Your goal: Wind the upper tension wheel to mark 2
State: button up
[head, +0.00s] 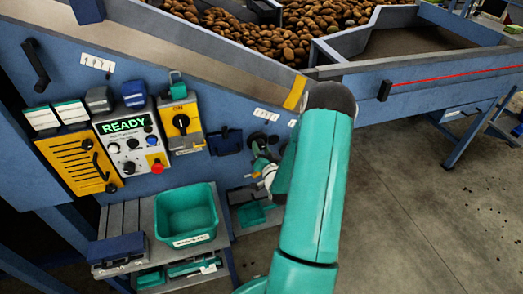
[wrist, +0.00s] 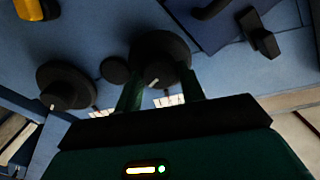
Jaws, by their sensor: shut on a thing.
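In the wrist view, my gripper (wrist: 160,88) has its two green fingers on either side of a dark round wheel (wrist: 160,52) and is shut on it. A short pale pointer line shows on this wheel's face, near its lower edge in the picture. A second dark wheel (wrist: 66,84) with a pale line is to the left, apart from my fingers. Scale labels by the wheels are partly covered, and their numbers are too small to read. In the head view, my gripper (head: 262,166) is at the blue panel, and my arm hides part of this area.
A smaller dark knob (wrist: 114,70) sits between the two wheels. A control box (head: 128,141) reading READY and a yellow switch box (head: 181,125) are to the left. A green bin (head: 187,211) stands on the shelf below. Open floor lies to the right.

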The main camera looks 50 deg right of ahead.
jog(key=o, duration=1)
jog(key=v, duration=1.3)
jog(key=shift+s+a+r, duration=0.1)
jog(key=shift+s+a, duration=0.1)
jog(key=shift+s, duration=0.15)
